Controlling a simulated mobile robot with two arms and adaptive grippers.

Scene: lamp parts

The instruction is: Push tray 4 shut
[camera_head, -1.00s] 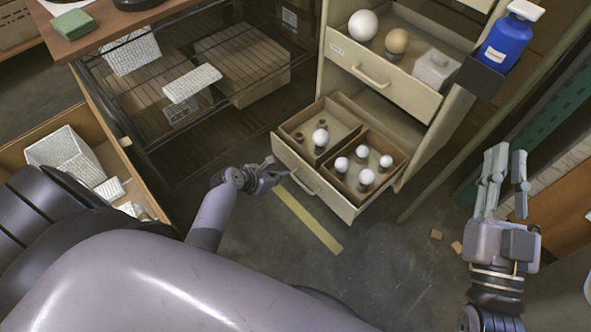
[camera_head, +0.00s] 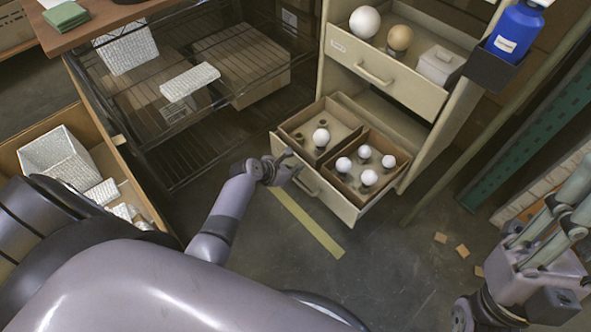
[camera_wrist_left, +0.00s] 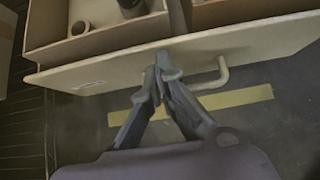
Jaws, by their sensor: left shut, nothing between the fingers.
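The low drawer (camera_head: 325,193), pulled out of the beige cabinet, seems to be tray 4; I cannot read its number. It holds two open boxes with white bulbs and small dark sockets. Its front (camera_wrist_left: 110,72) and bar handle (camera_wrist_left: 213,79) show in the left wrist view. My left gripper (camera_head: 289,160) is shut and empty at the drawer front, left of the handle. In the left wrist view its fingertips (camera_wrist_left: 163,68) overlap the front panel; I cannot tell whether they touch. My right gripper (camera_head: 566,215) is at the right edge, fingers apart, away from the drawer.
An upper drawer (camera_head: 385,85) is also out, holding two round bulbs and a white box. A blue bottle (camera_head: 514,35) sits in a holder at the cabinet's side. A wire rack (camera_head: 190,130) stands left. A yellow strip (camera_head: 308,222) marks the open floor before the drawer.

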